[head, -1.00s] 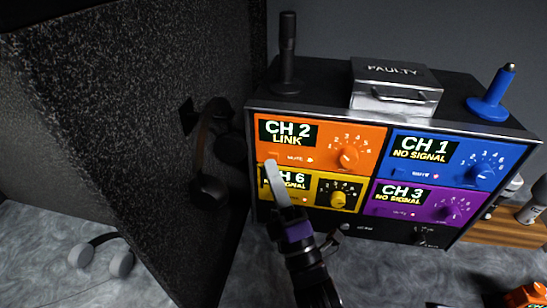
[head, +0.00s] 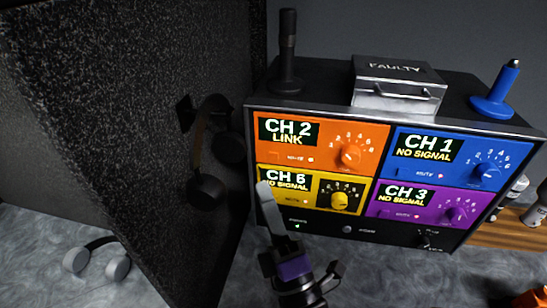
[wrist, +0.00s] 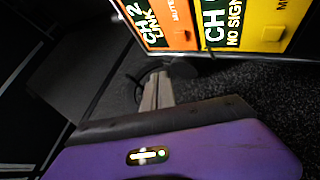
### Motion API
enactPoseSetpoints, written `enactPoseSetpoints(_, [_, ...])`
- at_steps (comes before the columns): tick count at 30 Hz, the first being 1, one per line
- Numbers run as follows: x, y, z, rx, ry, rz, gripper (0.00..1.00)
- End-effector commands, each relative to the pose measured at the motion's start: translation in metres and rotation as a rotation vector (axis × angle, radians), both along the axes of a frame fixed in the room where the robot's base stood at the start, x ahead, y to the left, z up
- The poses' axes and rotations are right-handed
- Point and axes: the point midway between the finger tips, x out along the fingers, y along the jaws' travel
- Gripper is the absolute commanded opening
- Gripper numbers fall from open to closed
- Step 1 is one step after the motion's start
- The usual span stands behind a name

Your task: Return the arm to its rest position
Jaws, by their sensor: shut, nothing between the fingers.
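My gripper (head: 264,190) is in front of the lower left of a channel rack, its pale fingers together with nothing between them. The fingertips overlap the left edge of the yellow CH 6 panel (head: 318,190) in the head view; whether they touch it I cannot tell. In the wrist view the closed fingers (wrist: 155,88) point past the purple gripper body, with the orange CH 2 panel (wrist: 168,22) and the yellow panel close by. The orange panel reads LINK in the head view (head: 335,140).
The blue CH 1 panel (head: 455,160) and purple CH 3 panel (head: 425,204) read NO SIGNAL. Headphones (head: 203,150) hang on the dark wall at left. Other headphones (head: 97,255) lie below.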

Motion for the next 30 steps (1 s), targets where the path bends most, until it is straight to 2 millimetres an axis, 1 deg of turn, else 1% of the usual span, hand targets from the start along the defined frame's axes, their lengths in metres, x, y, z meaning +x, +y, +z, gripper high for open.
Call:
enactPoseSetpoints(8, [0.0, 0.0, 0.0, 0.025, 0.011, 0.017, 0.0])
enactPoseSetpoints(11, [0.001, 0.0, -0.001, 0.096, 0.048, 0.068, 0.0])
enactPoseSetpoints(13, [0.0, -0.001, 0.004, 0.178, 0.078, 0.123, 0.0])
enactPoseSetpoints(15, [-0.004, -0.004, 0.011, 0.273, 0.112, 0.184, 0.0])
enactPoseSetpoints(16, [-0.008, -0.006, 0.01, 0.315, 0.135, 0.211, 0.0])
enactPoseSetpoints(19, [-0.022, -0.021, -0.001, 0.451, 0.223, 0.282, 0.0])
enactPoseSetpoints(23, [-0.049, -0.05, -0.026, 0.646, 0.361, 0.351, 0.0])
enactPoseSetpoints(26, [-0.074, -0.074, -0.046, 0.795, 0.466, 0.38, 0.0])
enactPoseSetpoints(30, [-0.114, -0.108, -0.073, 0.993, 0.596, 0.386, 0.0])
